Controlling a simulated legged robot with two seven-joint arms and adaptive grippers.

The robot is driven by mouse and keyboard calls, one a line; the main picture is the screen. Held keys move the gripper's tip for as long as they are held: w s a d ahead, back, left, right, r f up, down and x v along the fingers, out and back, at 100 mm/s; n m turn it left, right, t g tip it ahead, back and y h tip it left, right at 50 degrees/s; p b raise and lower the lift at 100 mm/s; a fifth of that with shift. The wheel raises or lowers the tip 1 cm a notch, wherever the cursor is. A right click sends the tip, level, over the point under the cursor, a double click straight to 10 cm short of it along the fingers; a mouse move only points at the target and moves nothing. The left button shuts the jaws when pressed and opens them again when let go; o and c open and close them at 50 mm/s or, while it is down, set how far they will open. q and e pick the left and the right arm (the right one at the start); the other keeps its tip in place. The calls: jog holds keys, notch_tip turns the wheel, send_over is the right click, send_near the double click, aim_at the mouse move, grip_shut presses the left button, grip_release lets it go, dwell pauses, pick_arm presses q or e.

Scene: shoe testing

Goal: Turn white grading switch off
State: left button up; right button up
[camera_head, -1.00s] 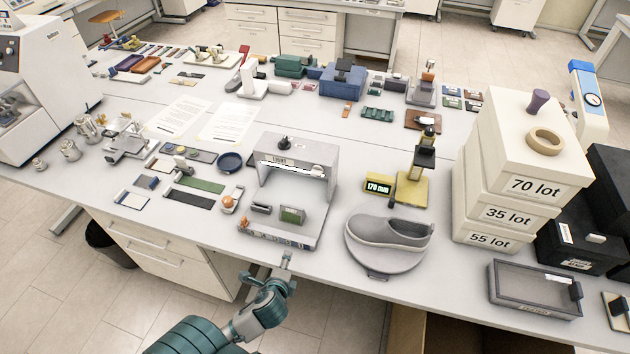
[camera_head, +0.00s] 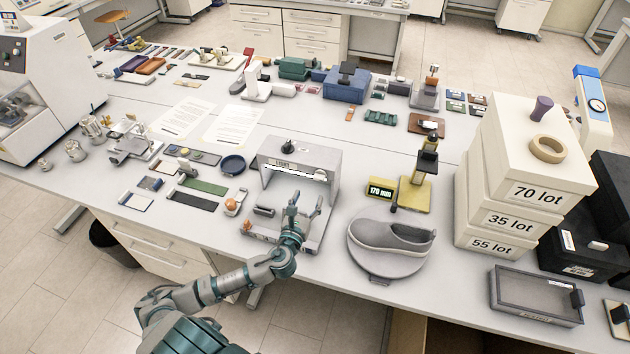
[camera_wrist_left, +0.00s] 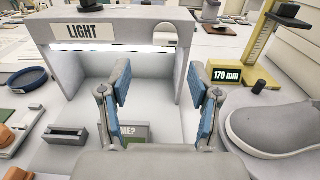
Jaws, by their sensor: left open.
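A grey booth (camera_head: 325,160) marked LIGHT stands near the table's front edge, with a dark knob (camera_head: 288,146) on top. Its white light strip (camera_wrist_left: 75,47) glows under the LIGHT label (camera_wrist_left: 84,31) in the left wrist view. I cannot make out which control is the white grading switch; the front edge of the booth's base is partly behind my arm. My left gripper (camera_head: 305,207) is open and empty in front of the booth's opening. My right gripper is not in view.
A grey shoe (camera_head: 385,240) on a round stand and a yellow gauge reading 170 mm (camera_head: 414,194) stand right of the booth. Stacked lot boxes (camera_head: 490,215) are farther right. A blue dish (camera_head: 233,165) and several swatches lie to the left.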

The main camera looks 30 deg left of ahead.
aim_at(320, 177)
pick_arm(q)
jog(key=w, duration=0.7)
jog(key=shift+w+a, duration=0.25)
jog(key=shift+a, duration=0.45)
jog(key=c, duration=1.1)
jog(key=shift+d, duration=0.15)
jog(key=shift+c, duration=0.2)
jog(key=shift+d+r, duration=0.1)
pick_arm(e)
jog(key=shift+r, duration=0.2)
